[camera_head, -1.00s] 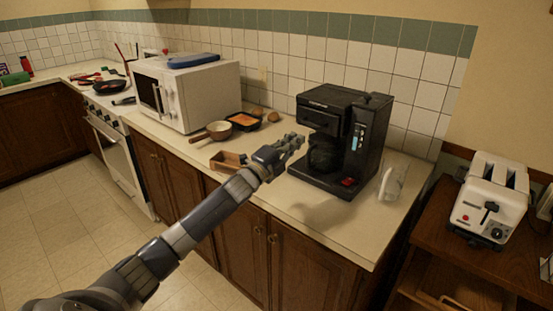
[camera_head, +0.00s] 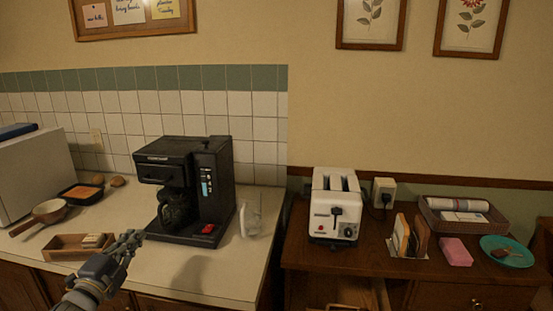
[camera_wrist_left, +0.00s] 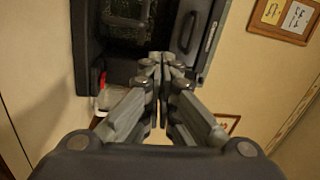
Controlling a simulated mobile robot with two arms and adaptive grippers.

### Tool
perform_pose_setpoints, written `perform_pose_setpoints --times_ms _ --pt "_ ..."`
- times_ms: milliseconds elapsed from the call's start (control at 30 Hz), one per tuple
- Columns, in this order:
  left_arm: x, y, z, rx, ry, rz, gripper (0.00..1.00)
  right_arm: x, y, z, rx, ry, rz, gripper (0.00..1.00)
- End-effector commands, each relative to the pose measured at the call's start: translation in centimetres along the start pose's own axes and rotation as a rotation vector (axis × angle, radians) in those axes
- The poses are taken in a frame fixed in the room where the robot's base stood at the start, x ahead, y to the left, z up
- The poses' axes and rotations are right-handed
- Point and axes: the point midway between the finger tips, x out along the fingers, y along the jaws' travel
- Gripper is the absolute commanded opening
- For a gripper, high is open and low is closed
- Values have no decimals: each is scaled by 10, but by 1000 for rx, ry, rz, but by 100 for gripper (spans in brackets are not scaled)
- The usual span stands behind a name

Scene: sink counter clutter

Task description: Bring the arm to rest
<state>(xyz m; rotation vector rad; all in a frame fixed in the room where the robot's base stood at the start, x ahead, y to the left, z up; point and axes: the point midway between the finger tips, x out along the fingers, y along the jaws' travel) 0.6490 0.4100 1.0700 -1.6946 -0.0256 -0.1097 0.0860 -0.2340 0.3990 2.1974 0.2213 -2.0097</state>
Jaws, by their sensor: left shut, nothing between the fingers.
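My left gripper (camera_head: 132,238) is shut and empty, held over the front of the counter in the head view. Its closed fingertips also show in the left wrist view (camera_wrist_left: 160,60), pointing toward the black coffee maker (camera_wrist_left: 125,70). In the head view the coffee maker (camera_head: 215,185) stands upright behind and to the right of the gripper, with its carafe inside. The fingers appear apart from it. A small wooden box (camera_head: 62,250) lies just left of the gripper. My right gripper is not in view.
A pan (camera_head: 50,210), a black tray of orange food (camera_head: 80,192) and a white microwave (camera_head: 35,170) are at left. A clear glass (camera_head: 250,218) is right of the coffee maker. A toaster (camera_head: 335,205) stands on the wooden cabinet at right.

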Motion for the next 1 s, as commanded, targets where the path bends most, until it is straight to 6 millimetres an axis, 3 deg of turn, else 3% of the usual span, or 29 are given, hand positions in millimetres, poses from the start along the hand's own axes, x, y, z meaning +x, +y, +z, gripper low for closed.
perform_pose_setpoints --times_ms 33,200,300,400,600,800,1000 --pt "-12 32 -14 -77 -23 69 0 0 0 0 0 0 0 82" --pt "-75 131 -61 -382 -182 338 0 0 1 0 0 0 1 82" --pt "-127 177 -89 -558 -307 494 0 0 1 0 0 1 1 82" --pt "-184 211 -116 -713 -447 636 0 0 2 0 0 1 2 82" --pt "-272 237 -152 -912 -679 820 0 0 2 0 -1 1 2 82" --pt "-336 242 -177 -1032 -863 938 0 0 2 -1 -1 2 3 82" --pt "-389 241 -196 -1120 -1028 1026 0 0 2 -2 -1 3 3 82"
